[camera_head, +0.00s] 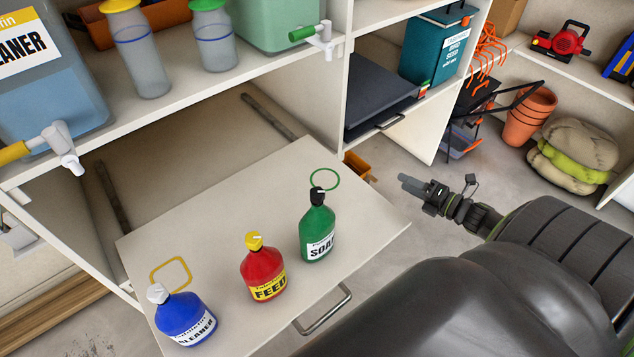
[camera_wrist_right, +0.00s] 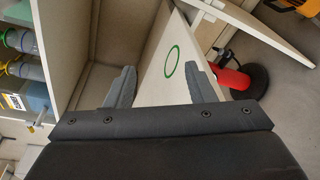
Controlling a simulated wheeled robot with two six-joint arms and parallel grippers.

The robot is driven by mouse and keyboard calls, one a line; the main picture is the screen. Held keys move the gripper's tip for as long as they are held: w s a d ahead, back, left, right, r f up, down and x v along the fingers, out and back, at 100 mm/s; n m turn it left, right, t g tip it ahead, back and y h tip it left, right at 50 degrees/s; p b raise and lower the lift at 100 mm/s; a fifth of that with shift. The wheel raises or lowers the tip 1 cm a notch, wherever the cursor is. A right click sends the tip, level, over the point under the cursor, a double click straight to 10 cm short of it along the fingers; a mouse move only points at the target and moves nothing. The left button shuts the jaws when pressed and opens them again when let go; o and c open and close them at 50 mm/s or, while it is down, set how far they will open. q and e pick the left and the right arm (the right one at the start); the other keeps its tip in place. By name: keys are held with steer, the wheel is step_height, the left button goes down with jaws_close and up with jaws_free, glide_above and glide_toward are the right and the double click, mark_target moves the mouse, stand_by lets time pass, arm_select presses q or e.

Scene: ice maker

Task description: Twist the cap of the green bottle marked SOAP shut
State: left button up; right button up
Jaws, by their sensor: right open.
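The green bottle marked SOAP (camera_head: 317,236) stands upright on the pulled-out white board, near its right side. Its black cap (camera_head: 317,195) is on top; I cannot tell how tight it is. My right gripper (camera_head: 408,186) is open and empty, off to the right of the bottle and apart from it, beyond the board's right edge. In the right wrist view its two fingers (camera_wrist_right: 160,86) are spread with nothing between them. The green bottle does not show in that view. My left gripper is not in view.
A red FEED bottle (camera_head: 264,272) and a blue CLEANER bottle (camera_head: 184,318) stand left of the green one on the board (camera_head: 220,222). A green ring outline (camera_head: 324,171) lies behind the green bottle. Shelves with tanks rise behind. Terracotta pots (camera_head: 528,117) stand at the right.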

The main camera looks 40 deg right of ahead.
steer(key=a+r+n+g+y+b, duration=0.25)
steer(key=a+r+n+y, duration=0.45)
steer(key=n, duration=0.5)
steer(key=n+g+y+b, duration=0.3)
steer(key=n+g+y, duration=0.35)
steer(key=n, duration=0.55)
glide_toward(317, 192)
steer(key=shift+g, duration=0.4)
steer(key=x, duration=0.9)
steer(key=shift+w+d+f, duration=0.1)
steer(key=shift+w+f, duration=0.1)
steer(key=shift+f, duration=0.1)
steer(key=shift+w+a, duration=0.15)
steer(key=shift+a, duration=0.35)
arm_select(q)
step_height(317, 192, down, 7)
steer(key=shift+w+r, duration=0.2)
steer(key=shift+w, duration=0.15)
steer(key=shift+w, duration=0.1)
arm_select(e)
steer(key=c, duration=1)
